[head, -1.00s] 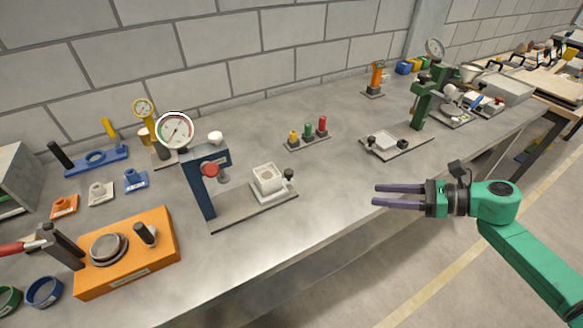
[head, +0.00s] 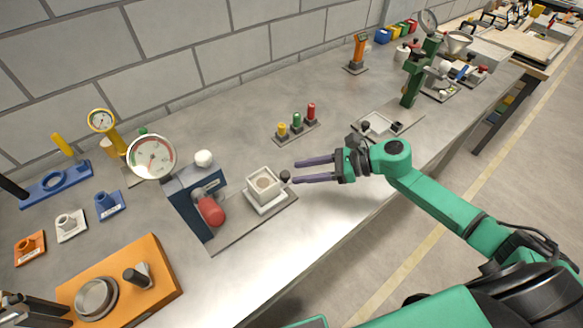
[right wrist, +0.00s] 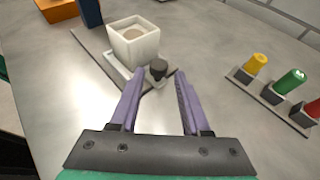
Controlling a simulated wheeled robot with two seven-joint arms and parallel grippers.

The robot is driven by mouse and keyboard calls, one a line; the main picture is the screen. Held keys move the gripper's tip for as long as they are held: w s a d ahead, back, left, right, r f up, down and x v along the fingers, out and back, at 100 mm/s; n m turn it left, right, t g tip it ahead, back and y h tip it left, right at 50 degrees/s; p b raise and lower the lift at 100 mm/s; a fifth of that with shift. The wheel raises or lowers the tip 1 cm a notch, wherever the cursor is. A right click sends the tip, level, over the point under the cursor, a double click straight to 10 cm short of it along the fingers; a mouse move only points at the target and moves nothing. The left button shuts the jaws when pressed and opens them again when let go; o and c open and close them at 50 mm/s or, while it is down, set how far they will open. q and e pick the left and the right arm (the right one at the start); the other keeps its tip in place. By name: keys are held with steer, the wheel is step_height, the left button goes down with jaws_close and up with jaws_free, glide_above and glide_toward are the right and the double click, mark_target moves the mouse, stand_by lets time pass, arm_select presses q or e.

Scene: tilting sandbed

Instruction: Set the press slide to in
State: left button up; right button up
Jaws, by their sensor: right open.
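The blue press (head: 190,200) stands on a grey base plate, with a red handle (head: 210,209) at its front. Its slide carries a white square cup (head: 262,184) and sits on the plate right of the press column, clear of the press head. The slide's black knob (head: 285,176) points right. My right gripper (head: 296,170) is open, its purple fingers pointing left at the knob. In the right wrist view the knob (right wrist: 158,68) is at the opening between the fingertips (right wrist: 160,77), with the white cup (right wrist: 136,42) just beyond. Contact cannot be told.
A round gauge (head: 151,157) stands behind the blue press. A rack with yellow, green and red pegs (head: 297,122) is behind my right gripper. An orange block (head: 130,285) lies at the front left. A green press (head: 412,85) stands at the back right.

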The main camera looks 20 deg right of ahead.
mark_target(289, 174)
steer(key=x, duration=0.2)
steer(key=shift+w+a+p, duration=0.15)
steer(key=shift+a+p, duration=0.15)
steer(key=shift+a, duration=0.1)
steer(key=shift+a+f, duration=0.15)
steer(key=shift+f, duration=0.05)
jaws_close()
steer(key=shift+w, duration=0.1)
stand_by(0.8)
